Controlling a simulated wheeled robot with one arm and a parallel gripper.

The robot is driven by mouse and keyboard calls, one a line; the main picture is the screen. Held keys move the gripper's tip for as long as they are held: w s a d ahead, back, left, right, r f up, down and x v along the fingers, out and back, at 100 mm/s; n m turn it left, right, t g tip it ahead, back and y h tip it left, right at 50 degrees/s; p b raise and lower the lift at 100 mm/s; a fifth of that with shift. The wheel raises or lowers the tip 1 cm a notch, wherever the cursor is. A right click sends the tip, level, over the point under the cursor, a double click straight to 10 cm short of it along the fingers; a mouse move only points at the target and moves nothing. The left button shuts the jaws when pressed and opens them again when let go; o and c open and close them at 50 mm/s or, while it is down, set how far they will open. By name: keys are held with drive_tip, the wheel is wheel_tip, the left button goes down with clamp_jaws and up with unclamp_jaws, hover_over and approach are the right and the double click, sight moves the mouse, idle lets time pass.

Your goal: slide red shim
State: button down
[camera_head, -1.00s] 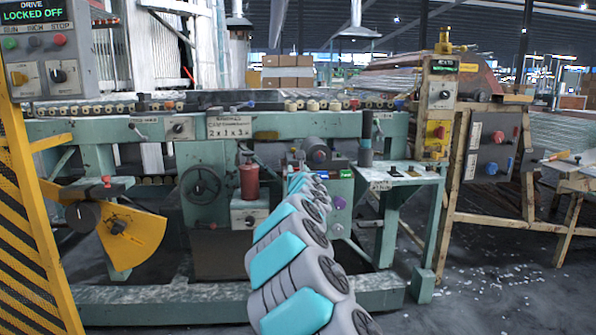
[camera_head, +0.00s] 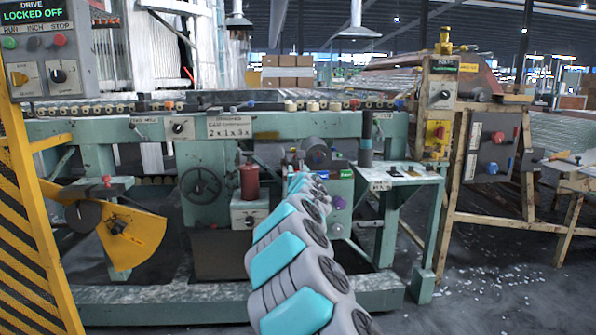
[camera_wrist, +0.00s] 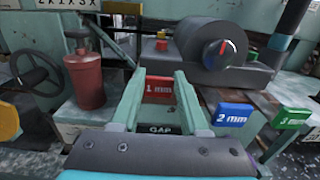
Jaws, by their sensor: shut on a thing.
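The red shim, marked "1 mm" (camera_wrist: 159,90), is upright between the two pale fingers of my gripper (camera_wrist: 158,82) in the wrist view. My gripper is shut on it, with a finger at its left and right sides. A dark "GAP" label (camera_wrist: 164,129) shows just below it, between the fingers. In the head view my own arm hides the gripper and the red shim. I cannot tell how far the shim's lower edge sits in the gap.
A blue "2 mm" block (camera_wrist: 233,116) and a green "3 mm" block (camera_wrist: 293,117) stand to the right. A red canister (camera_wrist: 86,80) and a handwheel (camera_wrist: 30,75) are at left.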

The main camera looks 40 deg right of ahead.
sight(298, 169)
drive_tip(key=shift+s, duration=0.1)
drive_tip(key=b+v, duration=0.1)
drive_tip(key=v, duration=0.3)
drive_tip(key=shift+s+a+f, duration=0.1)
drive_tip(key=shift+s+a, duration=0.05)
drive_tip(key=shift+s, duration=0.05)
idle(0.5)
drive_tip(key=shift+c, duration=2)
unclamp_jaws()
drive_tip(key=shift+s+a, duration=0.1)
drive_tip(key=shift+s+a, duration=0.1)
